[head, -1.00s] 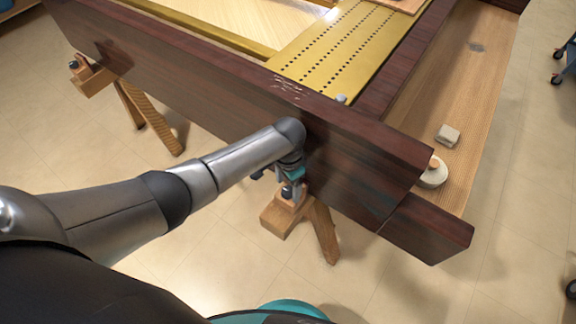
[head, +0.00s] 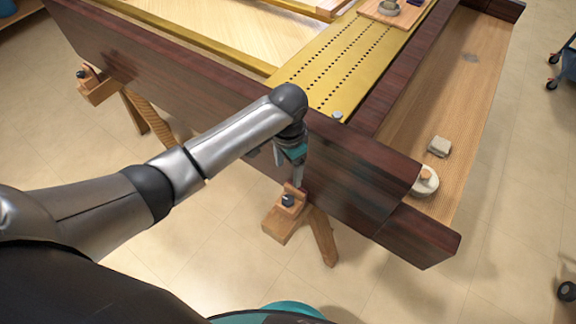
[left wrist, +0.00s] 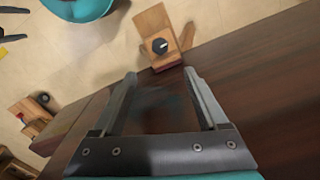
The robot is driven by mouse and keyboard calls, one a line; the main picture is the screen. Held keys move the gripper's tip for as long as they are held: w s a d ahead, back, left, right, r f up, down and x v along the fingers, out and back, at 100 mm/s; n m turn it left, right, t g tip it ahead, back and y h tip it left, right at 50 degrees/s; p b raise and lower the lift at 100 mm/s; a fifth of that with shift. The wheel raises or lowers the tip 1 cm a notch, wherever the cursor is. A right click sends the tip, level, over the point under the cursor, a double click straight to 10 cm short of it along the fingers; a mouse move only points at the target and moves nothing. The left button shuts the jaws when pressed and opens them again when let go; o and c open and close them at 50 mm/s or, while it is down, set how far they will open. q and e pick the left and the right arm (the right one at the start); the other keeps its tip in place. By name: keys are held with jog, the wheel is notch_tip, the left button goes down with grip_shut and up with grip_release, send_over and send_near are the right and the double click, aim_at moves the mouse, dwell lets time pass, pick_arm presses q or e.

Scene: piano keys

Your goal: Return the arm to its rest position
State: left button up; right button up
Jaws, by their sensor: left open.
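My left arm reaches in from the left in the head view. Its gripper (head: 287,166) points down beside the front face of the dark wooden case (head: 215,115), above a wooden trestle bracket. In the left wrist view the two fingers (left wrist: 160,82) stand apart with nothing between them. The case's dark side (left wrist: 250,75) lies behind and beside the fingers there; I cannot tell whether they touch it. My right gripper is not in view.
A wooden trestle (head: 288,220) with a dark knob stands below the gripper; it also shows in the left wrist view (left wrist: 160,45). A gold perforated plate (head: 345,60) lies inside the case. A pale block (head: 439,146) and a round roll (head: 424,182) sit on the right ledge.

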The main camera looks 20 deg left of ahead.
pick_arm(q)
jog(key=shift+f, duration=0.1)
jog(key=s+a+f+n, duration=0.15)
jog(key=s+f, duration=0.25)
jog(key=f, duration=0.4)
jog(key=s+a+f+n+t+b, duration=0.15)
jog(key=s+f, duration=0.25)
jog(key=f, duration=0.4)
jog(key=s+a+f+n+g, duration=0.1)
jog(key=s+a+f, duration=0.1)
jog(key=s+f, duration=0.35)
jog(key=s+a+f, duration=0.1)
jog(key=s+f, duration=0.4)
jog(key=s, duration=0.6)
jog(key=s+a+f+n, duration=0.1)
jog(key=s+f, duration=0.5)
jog(key=s, duration=0.6)
jog(key=shift+a+f+n+b, duration=0.25)
jog(key=shift+a+n+b, duration=0.1)
jog(key=shift+a, duration=0.3)
